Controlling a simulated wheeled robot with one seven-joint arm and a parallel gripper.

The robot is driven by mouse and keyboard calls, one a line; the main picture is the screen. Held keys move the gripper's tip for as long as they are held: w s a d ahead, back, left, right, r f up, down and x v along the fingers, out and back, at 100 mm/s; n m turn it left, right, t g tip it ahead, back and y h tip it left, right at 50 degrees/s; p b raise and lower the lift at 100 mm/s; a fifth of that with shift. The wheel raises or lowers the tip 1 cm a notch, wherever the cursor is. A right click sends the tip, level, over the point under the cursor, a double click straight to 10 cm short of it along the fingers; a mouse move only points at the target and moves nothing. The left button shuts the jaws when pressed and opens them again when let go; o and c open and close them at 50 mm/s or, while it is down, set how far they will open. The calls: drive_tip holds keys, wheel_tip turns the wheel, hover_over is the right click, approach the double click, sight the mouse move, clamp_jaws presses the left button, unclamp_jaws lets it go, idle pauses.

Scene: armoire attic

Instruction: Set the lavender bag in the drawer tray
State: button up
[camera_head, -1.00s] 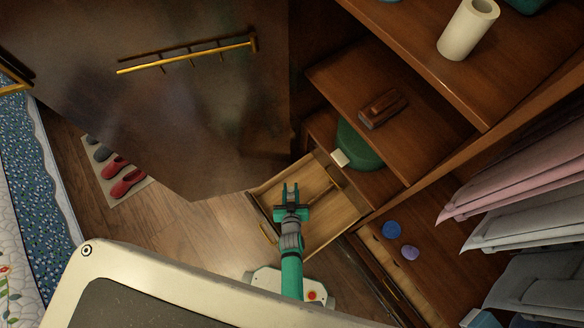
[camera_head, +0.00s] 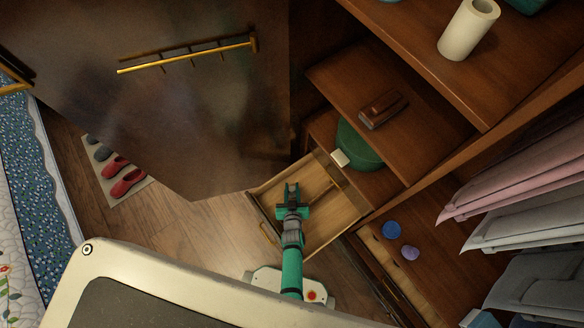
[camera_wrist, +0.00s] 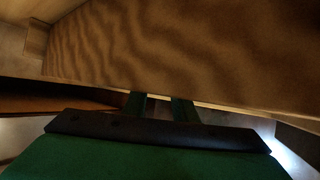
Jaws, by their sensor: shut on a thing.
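My gripper (camera_head: 292,188) is over the open wooden drawer (camera_head: 335,222), with its fingers toward the drawer's inside. In the wrist view my two green fingers (camera_wrist: 159,106) stand a small gap apart in front of wood. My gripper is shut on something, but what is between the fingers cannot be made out. A small purple bag-like thing (camera_head: 410,252) lies on the lower wooden surface at the right. I cannot tell whether it is the lavender bag. A thin strip (camera_head: 325,192) crosses inside the drawer. No separate tray can be made out there.
A blue round thing (camera_head: 391,229) lies beside the purple one. A green round container (camera_head: 358,147) and a small cream block (camera_head: 340,158) are behind the drawer. The large armoire door (camera_head: 200,110) stands left. Hanging clothes (camera_head: 525,175) fill the right side.

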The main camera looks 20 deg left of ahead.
drive_tip(key=o, duration=1)
drive_tip(key=shift+o, duration=0.2)
drive_tip(key=v, duration=0.7)
drive_tip(key=shift+s+r, duration=0.2)
drive_tip(key=shift+d+r, duration=0.1)
drive_tip(key=shift+d, duration=0.05)
drive_tip(key=s+d+r+m+t+h, duration=0.1)
drive_tip(key=s+r, duration=0.4)
drive_tip(key=r, duration=0.8)
drive_tip(key=s+d+r+m+t+h, duration=0.1)
drive_tip(key=s+d+r, duration=0.3)
drive_tip(key=r, duration=0.9)
drive_tip(key=s+d+r+m+t+h, duration=0.1)
drive_tip(key=s+d+r, duration=0.2)
drive_tip(key=s+r, duration=0.4)
wheel_tip(320, 180, up, 6)
drive_tip(key=shift+s+r+m+t+h, duration=0.15)
drive_tip(key=shift+r+m+t+h, duration=0.15)
drive_tip(key=shift+m, duration=0.1)
